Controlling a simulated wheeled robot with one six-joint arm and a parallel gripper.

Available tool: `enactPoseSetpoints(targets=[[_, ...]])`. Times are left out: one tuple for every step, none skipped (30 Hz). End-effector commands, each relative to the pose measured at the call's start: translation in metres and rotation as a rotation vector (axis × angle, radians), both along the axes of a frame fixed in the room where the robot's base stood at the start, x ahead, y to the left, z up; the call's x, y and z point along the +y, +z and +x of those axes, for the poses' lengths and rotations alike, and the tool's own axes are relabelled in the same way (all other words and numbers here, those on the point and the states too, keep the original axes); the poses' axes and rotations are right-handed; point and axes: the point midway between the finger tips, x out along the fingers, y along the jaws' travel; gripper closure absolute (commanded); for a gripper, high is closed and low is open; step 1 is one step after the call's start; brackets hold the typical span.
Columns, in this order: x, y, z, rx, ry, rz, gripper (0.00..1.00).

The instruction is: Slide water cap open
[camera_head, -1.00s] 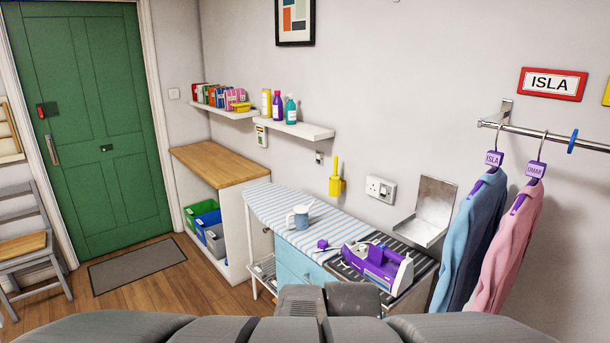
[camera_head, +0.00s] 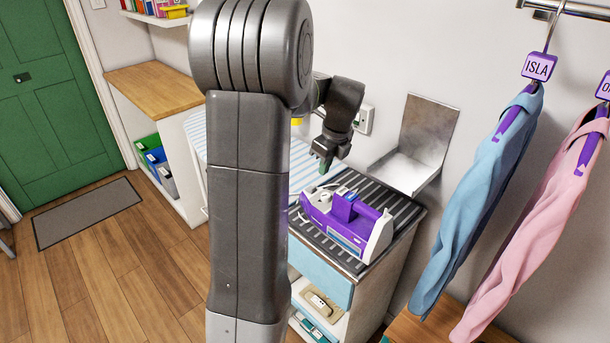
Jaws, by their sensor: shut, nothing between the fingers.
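A purple and white iron (camera_head: 348,236) lies on a dark ribbed rest at the end of the ironing board. A raised purple block shows on its upper side; I cannot tell whether this is the water cap, or whether the cap is open. My gripper (camera_head: 323,167) is shut and empty, pointing down above and behind the iron's left end. It looks apart from the iron.
A metal wall holder (camera_head: 414,150) is right of the gripper, near a socket (camera_head: 364,119). A blue garment (camera_head: 478,195) and a pink garment (camera_head: 535,230) hang to the right. My arm hides much of the ironing board (camera_head: 197,135).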

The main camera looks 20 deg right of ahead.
Motion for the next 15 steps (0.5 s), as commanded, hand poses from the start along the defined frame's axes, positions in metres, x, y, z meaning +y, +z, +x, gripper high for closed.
enactPoseSetpoints(targets=[[-0.009,-0.005,0.002,0.001,-0.048,0.010,1.00],[-0.012,-0.006,0.003,0.002,-0.069,0.015,1.00],[-0.015,-0.007,0.003,0.003,-0.090,0.020,1.00],[-0.016,-0.008,0.004,0.003,-0.100,0.023,1.00],[-0.017,-0.009,0.005,0.004,-0.107,0.026,1.00],[-0.017,-0.012,0.006,0.004,-0.112,0.027,1.00],[-0.016,-0.015,0.006,0.005,-0.112,0.028,1.00],[-0.016,-0.018,0.007,0.006,-0.111,0.028,1.00],[-0.015,-0.023,0.008,0.007,-0.111,0.029,1.00],[-0.015,-0.028,0.009,0.006,-0.110,0.028,1.00],[-0.014,-0.033,0.010,0.007,-0.110,0.029,1.00],[-0.013,-0.041,0.012,0.007,-0.110,0.029,1.00],[-0.012,-0.046,0.013,0.008,-0.109,0.029,1.00],[-0.012,-0.052,0.014,0.007,-0.109,0.028,1.00],[-0.011,-0.060,0.016,0.008,-0.108,0.028,1.00]])
